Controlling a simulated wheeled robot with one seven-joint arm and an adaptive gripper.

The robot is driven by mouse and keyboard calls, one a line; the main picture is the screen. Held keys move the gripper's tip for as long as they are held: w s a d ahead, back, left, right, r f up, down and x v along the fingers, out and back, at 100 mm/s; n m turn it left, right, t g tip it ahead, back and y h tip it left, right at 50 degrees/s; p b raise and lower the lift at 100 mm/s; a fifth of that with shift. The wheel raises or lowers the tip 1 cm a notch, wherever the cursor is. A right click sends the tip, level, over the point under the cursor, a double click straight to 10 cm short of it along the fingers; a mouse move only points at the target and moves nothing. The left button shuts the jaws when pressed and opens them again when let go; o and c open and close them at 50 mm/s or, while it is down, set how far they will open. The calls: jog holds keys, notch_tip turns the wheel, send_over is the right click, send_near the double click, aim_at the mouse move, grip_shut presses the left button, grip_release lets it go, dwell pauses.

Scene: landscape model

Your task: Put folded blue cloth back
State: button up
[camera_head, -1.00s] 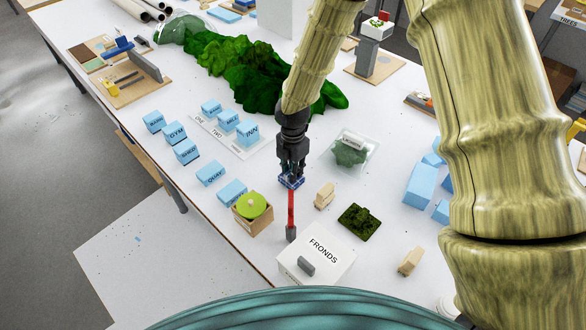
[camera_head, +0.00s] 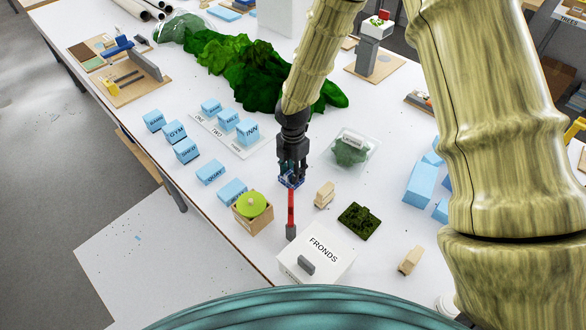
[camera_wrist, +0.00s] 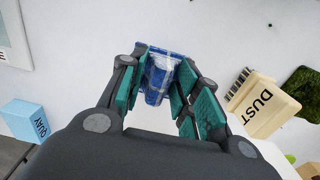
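The folded blue cloth (camera_wrist: 160,78) is blue with pale checks. In the wrist view it sits between the green finger pads of my gripper (camera_wrist: 160,88), which look shut on it. Its far edge spreads past the fingertips. In the head view my gripper (camera_head: 291,178) points down at the middle of the table, with the cloth (camera_head: 290,182) at its fingertips. Whether the cloth touches the table is hard to tell. The fingers hide part of it.
A red-handled tool (camera_head: 291,212) is just in front of the cloth, near the white FRONDS box (camera_head: 325,252). Blue labelled blocks (camera_head: 210,173) lie farther left.

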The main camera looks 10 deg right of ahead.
dwell(0.3)
notch_tip(320, 180, up, 12)
dwell(0.7)
